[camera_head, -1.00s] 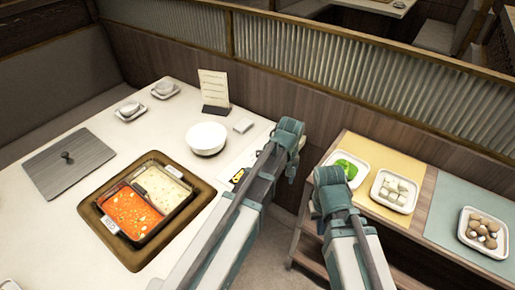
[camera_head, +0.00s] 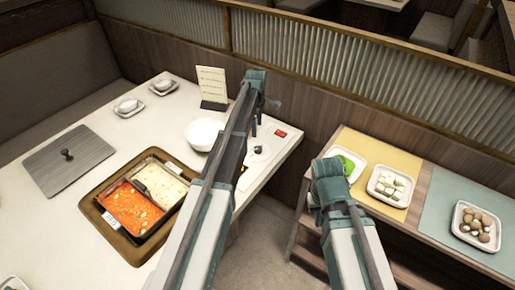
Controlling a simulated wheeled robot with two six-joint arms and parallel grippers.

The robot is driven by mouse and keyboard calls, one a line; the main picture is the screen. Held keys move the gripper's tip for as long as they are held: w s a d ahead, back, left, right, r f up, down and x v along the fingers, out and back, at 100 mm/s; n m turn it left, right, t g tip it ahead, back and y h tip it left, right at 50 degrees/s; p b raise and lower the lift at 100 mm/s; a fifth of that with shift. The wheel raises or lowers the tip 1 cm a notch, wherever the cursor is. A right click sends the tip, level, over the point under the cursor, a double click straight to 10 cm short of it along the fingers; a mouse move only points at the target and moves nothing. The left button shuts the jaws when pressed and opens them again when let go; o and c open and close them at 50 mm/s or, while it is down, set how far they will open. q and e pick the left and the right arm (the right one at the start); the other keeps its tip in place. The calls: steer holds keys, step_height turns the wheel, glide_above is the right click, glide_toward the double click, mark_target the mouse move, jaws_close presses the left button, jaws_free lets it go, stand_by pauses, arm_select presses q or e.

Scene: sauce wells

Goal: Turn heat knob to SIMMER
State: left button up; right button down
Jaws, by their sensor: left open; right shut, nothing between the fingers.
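The heat knob (camera_head: 258,150) is a small dark-topped round piece on a pale panel (camera_head: 268,152) at the table's right edge. A red mark (camera_head: 281,133) is on the panel beside it. The knob's setting is too small to read. My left gripper (camera_head: 256,128) is open and hangs just above and behind the knob, with its fingers pointing down; I cannot tell whether it touches. My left forearm hides part of the panel's left side. My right gripper (camera_head: 317,203) is shut and empty, off the table's right side, in front of the side shelf.
A two-part pot (camera_head: 189,203) with red and pale broth sits in a brown frame left of my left arm. A white bowl (camera_head: 204,133) and a menu card (camera_head: 212,88) stand behind. A grey lid (camera_head: 68,162) lies left. Food trays (camera_head: 390,186) stand on the right shelf (camera_head: 425,190).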

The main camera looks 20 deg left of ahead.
mark_target(257, 148)
arm_select(q)
steer(key=f+b, duration=1.2)
steer(key=f, duration=0.1)
steer(key=shift+w, duration=0.35)
steer(key=shift+r, duration=0.1)
jaws_close()
